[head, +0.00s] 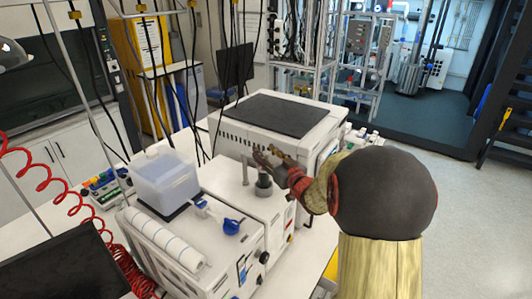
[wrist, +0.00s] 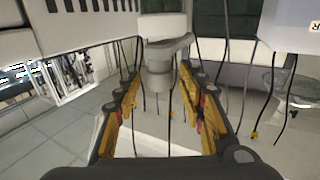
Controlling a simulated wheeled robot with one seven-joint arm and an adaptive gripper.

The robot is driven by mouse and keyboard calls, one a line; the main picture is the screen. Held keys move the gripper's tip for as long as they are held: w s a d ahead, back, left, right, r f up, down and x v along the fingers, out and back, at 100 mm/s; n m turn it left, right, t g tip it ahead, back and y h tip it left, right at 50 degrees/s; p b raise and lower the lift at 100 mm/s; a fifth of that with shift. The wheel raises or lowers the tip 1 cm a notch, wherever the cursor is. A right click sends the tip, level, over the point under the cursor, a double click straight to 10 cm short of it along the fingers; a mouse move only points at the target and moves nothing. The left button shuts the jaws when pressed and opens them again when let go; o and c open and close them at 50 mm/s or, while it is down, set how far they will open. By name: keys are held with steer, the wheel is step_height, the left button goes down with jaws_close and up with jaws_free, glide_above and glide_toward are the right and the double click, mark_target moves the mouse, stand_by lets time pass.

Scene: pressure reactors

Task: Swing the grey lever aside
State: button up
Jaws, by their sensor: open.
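In the head view my gripper (head: 272,166) reaches in from the right over the white reactor unit (head: 225,186). It is at a short grey cylinder (head: 263,182) on top of that unit. In the wrist view my gripper (wrist: 160,73) is open, with its yellow-and-dark fingers spread to the left and right. The grey lever (wrist: 172,45) with its rounded grey knob (wrist: 158,76) shows between the fingers, with a visible gap on both sides. I cannot tell whether a finger touches it. In the head view my gripper partly hides the lever.
A thin grey post (head: 244,172) stands just left of the cylinder. A larger white unit with a dark top (head: 278,113) stands behind. A clear-walled container (head: 165,178) and a blue clamp (head: 231,226) are to the left. Black cables hang at the back left.

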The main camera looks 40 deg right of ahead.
steer(key=shift+c, duration=1.2)
steer(key=c, duration=0.8)
jaws_close()
